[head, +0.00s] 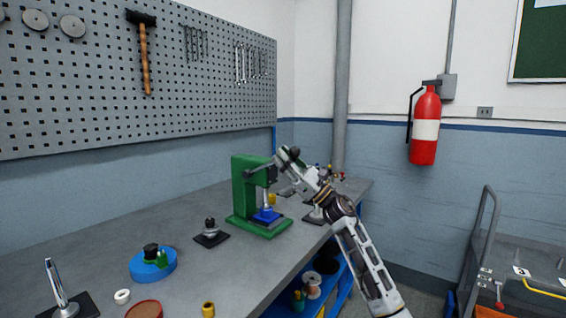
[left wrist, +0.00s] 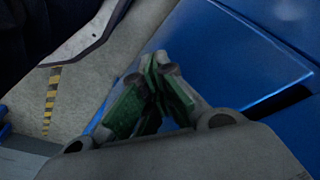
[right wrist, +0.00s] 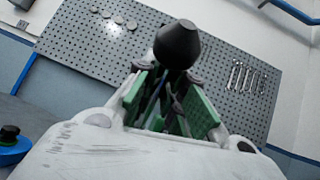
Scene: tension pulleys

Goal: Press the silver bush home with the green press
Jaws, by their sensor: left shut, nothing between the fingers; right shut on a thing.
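The green press (head: 243,192) stands on the grey bench, with a blue fixture (head: 266,215) under its silver ram (head: 267,197). The silver bush is too small to tell apart from the ram and fixture. My right gripper (head: 284,160) is at the press's lever, above and right of the press head. In the right wrist view its green-padded fingers (right wrist: 168,85) are shut on the lever, whose black knob (right wrist: 178,45) sticks out past the fingertips. My left gripper (left wrist: 155,72) is shut and empty, seen only in the left wrist view, away from the press.
A dark-based stand (head: 211,235), a blue round tray (head: 150,270), a white ring (head: 122,296), a yellow cylinder (head: 208,309) and an upright rod (head: 54,282) stand on the bench left of and nearer than the press. A pegboard (head: 90,90) is behind. A trolley (head: 530,265) stands right.

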